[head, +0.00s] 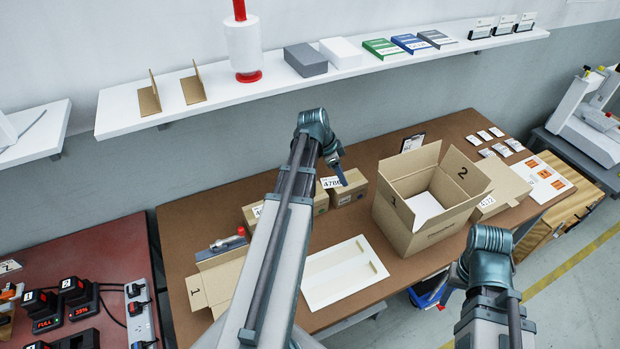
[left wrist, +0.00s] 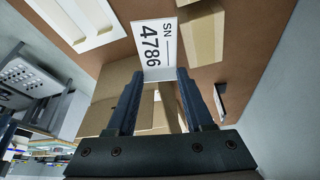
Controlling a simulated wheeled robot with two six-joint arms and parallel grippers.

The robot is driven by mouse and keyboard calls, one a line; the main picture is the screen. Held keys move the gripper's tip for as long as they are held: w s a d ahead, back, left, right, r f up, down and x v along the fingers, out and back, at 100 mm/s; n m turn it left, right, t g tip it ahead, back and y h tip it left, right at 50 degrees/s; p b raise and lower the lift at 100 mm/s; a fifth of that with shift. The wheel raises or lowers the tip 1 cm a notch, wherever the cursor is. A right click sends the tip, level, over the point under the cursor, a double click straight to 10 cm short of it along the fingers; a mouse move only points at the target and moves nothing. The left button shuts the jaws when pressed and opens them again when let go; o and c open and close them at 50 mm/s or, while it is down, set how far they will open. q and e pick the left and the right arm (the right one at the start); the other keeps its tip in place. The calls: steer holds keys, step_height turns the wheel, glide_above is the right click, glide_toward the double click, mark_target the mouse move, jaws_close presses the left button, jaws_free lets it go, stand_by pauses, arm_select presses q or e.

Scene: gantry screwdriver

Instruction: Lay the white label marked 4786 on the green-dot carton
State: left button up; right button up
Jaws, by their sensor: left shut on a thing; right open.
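My left gripper (head: 338,170) is shut on the white label marked 4786 (head: 331,182). The left wrist view shows the label (left wrist: 157,42) held by its edge at the fingertips (left wrist: 161,74), with "SN" and 4786 readable. In the head view the label is in front of small closed cartons (head: 347,190) at the back of the brown table; my left arm partly covers them. A small carton (left wrist: 204,38) is beside the label in the left wrist view. I cannot make out a green dot on any carton. My right gripper (head: 447,294) is low at the right, open, small and dark.
A large open box marked 2 (head: 412,215) stands right of the small cartons. A white tray (head: 345,285) lies at the table's front. Small white cards (head: 485,135) lie at the back right. A shelf (head: 300,85) runs above.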

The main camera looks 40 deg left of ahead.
arm_select(q)
step_height(320, 180, down, 8)
steer(key=b, duration=0.6)
step_height(320, 180, up, 4)
steer(key=n+y+p, duration=0.1)
steer(key=n+p, duration=0.2)
glide_above(317, 191)
steer(key=s, duration=0.1)
steer(key=shift+t, duration=0.4)
steer(key=shift+s+a+f+b, duration=0.1)
steer(key=shift+a+f+b, duration=0.1)
steer(key=shift+f+b, duration=1.5)
steer(key=shift+a+f+b, duration=0.15)
steer(key=shift+f+b, duration=1.3)
steer(key=shift+f, duration=0.35)
arm_select(e)
step_height(317, 191, down, 11)
steer(key=shift+a, duration=0.35)
arm_select(q)
steer(key=shift+f, duration=0.2)
arm_select(e)
steer(key=shift+f, duration=0.15)
arm_select(q)
steer(key=o, duration=1.4)
steer(key=shift+c, duration=0.2)
steer(key=shift+r, duration=0.1)
